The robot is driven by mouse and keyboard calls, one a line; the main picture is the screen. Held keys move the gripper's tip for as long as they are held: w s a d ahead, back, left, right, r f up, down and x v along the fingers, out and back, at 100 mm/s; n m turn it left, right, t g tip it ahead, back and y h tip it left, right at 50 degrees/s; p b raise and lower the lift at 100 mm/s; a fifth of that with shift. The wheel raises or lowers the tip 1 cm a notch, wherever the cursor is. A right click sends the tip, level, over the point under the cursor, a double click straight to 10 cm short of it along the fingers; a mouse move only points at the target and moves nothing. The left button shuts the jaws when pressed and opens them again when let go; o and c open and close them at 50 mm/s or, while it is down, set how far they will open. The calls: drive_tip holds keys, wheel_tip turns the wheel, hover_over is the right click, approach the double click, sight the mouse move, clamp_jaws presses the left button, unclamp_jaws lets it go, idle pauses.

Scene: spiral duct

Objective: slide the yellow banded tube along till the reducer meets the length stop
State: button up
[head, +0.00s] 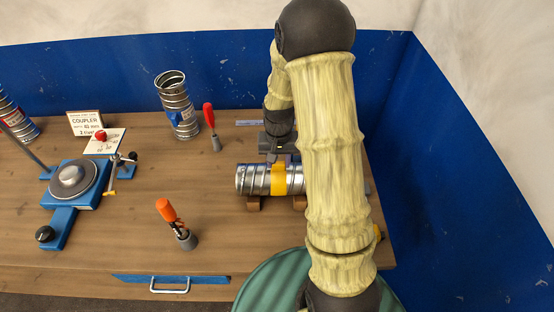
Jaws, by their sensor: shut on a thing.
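The yellow banded tube (253,180) is a shiny ribbed metal duct. It lies on its side on brown wooden supports (254,203) at the right of the workbench. Its yellow band (279,178) is near my arm. My gripper (280,157) comes down from behind the tube, at the band, and is shut on the tube there. Its fingertips are mostly hidden. My arm covers the tube's right end, so I cannot make out the reducer or the length stop.
A blue turntable device (85,190) stands at the left, by a coupler sign (86,122). An upright duct (177,105), a red-handled tool (209,120) and an orange-handled tool (168,212) stand on the bench. The middle is fairly clear. Blue wall panels close the back and right.

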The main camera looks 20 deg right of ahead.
drive_tip(key=shift+d, duration=0.15)
drive_tip(key=o, duration=1.3)
drive_tip(key=shift+o, duration=0.2)
drive_tip(key=shift+r, duration=0.1)
wheel_tip(320, 180, up, 17)
drive_tip(key=b, duration=0.3)
drive_tip(key=shift+r, duration=0.15)
drive_tip(key=s+a+f+n+t, duration=0.1)
drive_tip(key=s+a+f, duration=0.1)
drive_tip(key=s+f, duration=0.2)
drive_tip(key=s+a+f+n+t, duration=0.1)
drive_tip(key=s+f, duration=0.3)
drive_tip(key=s, duration=0.5)
drive_tip(key=shift+a+f+n+t, duration=0.3)
drive_tip(key=shift+a+n, duration=0.45)
drive_tip(key=shift+n, duration=0.05)
